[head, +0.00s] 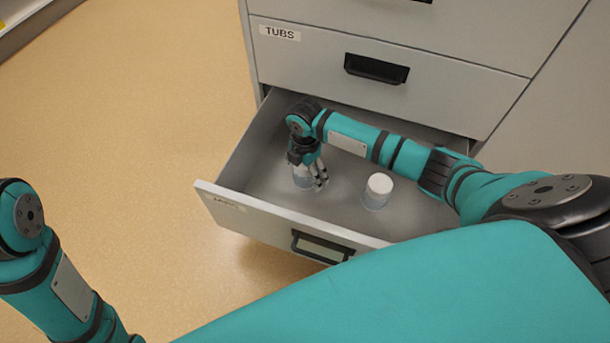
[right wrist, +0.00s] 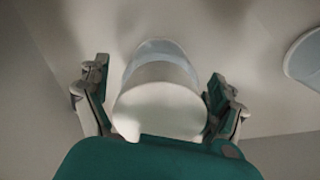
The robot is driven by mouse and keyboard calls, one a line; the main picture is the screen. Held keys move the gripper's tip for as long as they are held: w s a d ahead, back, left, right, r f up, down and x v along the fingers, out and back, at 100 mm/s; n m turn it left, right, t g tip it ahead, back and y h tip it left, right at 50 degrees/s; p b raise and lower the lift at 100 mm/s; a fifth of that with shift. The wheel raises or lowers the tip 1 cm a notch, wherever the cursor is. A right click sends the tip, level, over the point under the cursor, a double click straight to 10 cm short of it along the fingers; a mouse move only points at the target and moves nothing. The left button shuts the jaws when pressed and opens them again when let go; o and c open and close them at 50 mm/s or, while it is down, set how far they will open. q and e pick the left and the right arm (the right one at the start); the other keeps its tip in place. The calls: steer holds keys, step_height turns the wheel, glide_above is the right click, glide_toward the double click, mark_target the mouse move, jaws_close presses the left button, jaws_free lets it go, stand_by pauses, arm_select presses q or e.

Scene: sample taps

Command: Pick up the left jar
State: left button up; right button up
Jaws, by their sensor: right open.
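The left jar (head: 304,182) stands in the open drawer, partly hidden behind my right gripper (head: 308,172). It has a white lid and a clear body. In the right wrist view the left jar (right wrist: 160,100) lies between the two fingers of my right gripper (right wrist: 158,100), which are open with one on each side. A gap shows beside the lid, and I cannot tell whether either finger touches it. The other jar (head: 378,190), also white-lidded, stands upright to the right, and part of it shows in the right wrist view (right wrist: 308,58). My left gripper is not in view.
The open drawer (head: 262,210) has low walls around the jars and a dark handle (head: 322,246) on its front. Above it is a shut drawer labelled TUBS (head: 320,58). Bare drawer floor lies between the jars. The tan floor (head: 120,110) at left is clear.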

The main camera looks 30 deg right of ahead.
steer(key=c, duration=1.3)
steer(key=shift+o, duration=0.2)
